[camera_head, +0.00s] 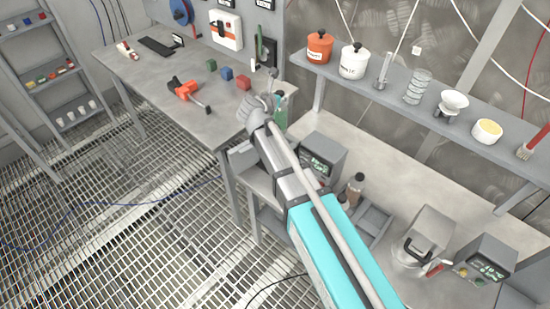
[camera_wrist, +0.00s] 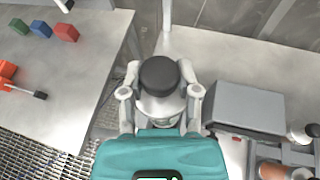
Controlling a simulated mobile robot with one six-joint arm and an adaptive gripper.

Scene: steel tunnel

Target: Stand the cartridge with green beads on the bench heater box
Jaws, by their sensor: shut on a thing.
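My gripper (camera_head: 270,103) is shut on an upright cartridge (camera_head: 281,112), which shows pale green beside the fingers in the head view. In the wrist view my gripper (camera_wrist: 160,92) has a finger on each side of the cartridge's black cap (camera_wrist: 159,74); the cap hides most of the body, so the beads do not show there. The cartridge is held near the gap between the left bench and the right bench. A grey box with a lit display (camera_head: 319,157), likely the heater box, stands just right of and nearer than the gripper; its grey top (camera_wrist: 248,105) shows in the wrist view.
A shelf (camera_head: 400,88) with pots runs above. Coloured blocks (camera_head: 227,74) and an orange tool (camera_head: 184,89) lie on the left bench.

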